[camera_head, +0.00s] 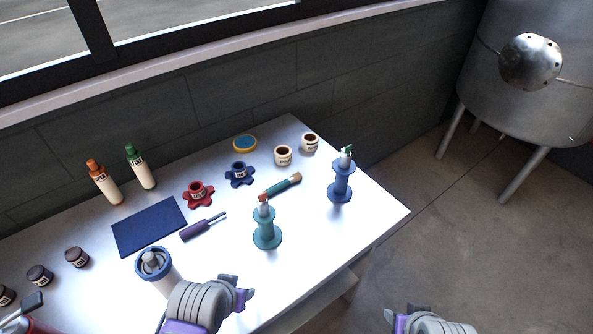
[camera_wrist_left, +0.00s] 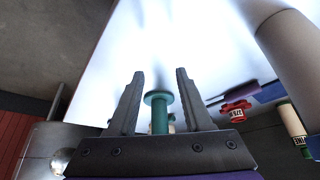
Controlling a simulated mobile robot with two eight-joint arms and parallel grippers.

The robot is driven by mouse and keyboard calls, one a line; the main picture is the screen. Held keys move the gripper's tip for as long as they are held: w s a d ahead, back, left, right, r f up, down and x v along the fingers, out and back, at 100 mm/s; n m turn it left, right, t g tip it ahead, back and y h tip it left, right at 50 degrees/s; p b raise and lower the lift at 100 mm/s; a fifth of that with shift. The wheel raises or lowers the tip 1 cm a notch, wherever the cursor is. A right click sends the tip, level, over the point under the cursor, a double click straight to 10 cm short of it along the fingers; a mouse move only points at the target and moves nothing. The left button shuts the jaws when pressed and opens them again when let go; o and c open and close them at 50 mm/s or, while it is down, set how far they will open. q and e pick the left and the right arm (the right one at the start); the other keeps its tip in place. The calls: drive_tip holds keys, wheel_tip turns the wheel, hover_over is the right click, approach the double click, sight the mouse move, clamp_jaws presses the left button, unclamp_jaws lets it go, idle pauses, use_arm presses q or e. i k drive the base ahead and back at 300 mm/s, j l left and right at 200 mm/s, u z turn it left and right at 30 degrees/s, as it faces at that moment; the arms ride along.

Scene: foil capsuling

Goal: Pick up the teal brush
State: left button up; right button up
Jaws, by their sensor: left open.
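The brush (camera_head: 280,187) lies on the white table, slanted, with a teal part and brown ends. A teal spool-shaped holder (camera_head: 267,232) stands upright just in front of it. My left gripper (camera_head: 238,289) is open and empty, in front of and left of the teal holder. In the left wrist view, the teal holder (camera_wrist_left: 159,112) shows between the open fingers (camera_wrist_left: 158,92), beyond them. I cannot make out the brush in that view. My right gripper (camera_head: 402,313) shows only partly at the bottom edge, off the table's right side; its jaw opening is unclear.
A blue spool-shaped holder (camera_head: 341,182) stands to the right. A purple tool (camera_head: 197,230), a navy mat (camera_head: 150,227), red (camera_head: 197,193) and blue (camera_head: 239,173) flower-shaped holders and cream jars (camera_head: 283,156) surround the brush. A blue-rimmed cylinder (camera_head: 153,264) stands near my left arm.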

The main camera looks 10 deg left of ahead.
sight(295, 177)
drive_tip(key=i+l+u, duration=0.1)
drive_tip(key=i+l, duration=0.3)
drive_tip(key=i+l+u, duration=0.1)
drive_tip(key=i+l, duration=0.3)
drive_tip(key=l, duration=0.2)
